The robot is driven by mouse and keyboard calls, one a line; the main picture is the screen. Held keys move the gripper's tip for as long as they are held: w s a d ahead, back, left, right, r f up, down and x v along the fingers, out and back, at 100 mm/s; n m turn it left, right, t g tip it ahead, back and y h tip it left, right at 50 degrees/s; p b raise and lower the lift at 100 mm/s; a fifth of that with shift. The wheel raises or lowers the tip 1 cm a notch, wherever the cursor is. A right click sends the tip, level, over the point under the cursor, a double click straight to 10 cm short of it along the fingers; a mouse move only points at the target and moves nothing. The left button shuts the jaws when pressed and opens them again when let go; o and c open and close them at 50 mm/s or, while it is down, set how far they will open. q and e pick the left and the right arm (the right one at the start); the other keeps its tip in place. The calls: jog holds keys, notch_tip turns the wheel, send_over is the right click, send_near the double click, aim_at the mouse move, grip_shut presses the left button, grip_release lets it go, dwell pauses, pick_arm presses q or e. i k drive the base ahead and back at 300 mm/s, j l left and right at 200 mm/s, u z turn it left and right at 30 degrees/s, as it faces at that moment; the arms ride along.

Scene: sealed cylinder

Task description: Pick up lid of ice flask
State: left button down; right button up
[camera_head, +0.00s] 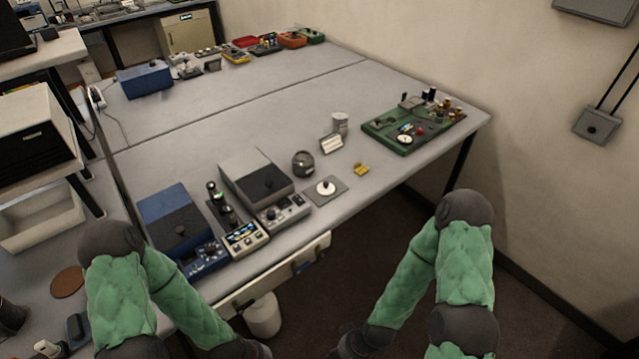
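I cannot tell for certain which thing is the ice flask or its lid. A white cylindrical container (263,318) with a narrower top stands low, below the front edge of the table. On the table, a small white disc with a dark knob (326,187) lies on a grey square plate. A round dark grey pot (303,163) stands behind it.
The grey table (240,105) has a clear middle. Blue (176,222) and grey (256,178) instrument boxes crowd its front left. A green circuit board (414,125) lies at the right end. A wall (520,110) bounds the right side; dark floor is free between my arms.

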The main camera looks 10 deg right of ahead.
aim_at(325, 189)
jog(key=i+l+u, duration=0.1)
jog(key=l+u, duration=0.3)
jog(key=l, duration=0.3)
jog(key=l+u, duration=0.45)
jog(key=l, duration=0.25)
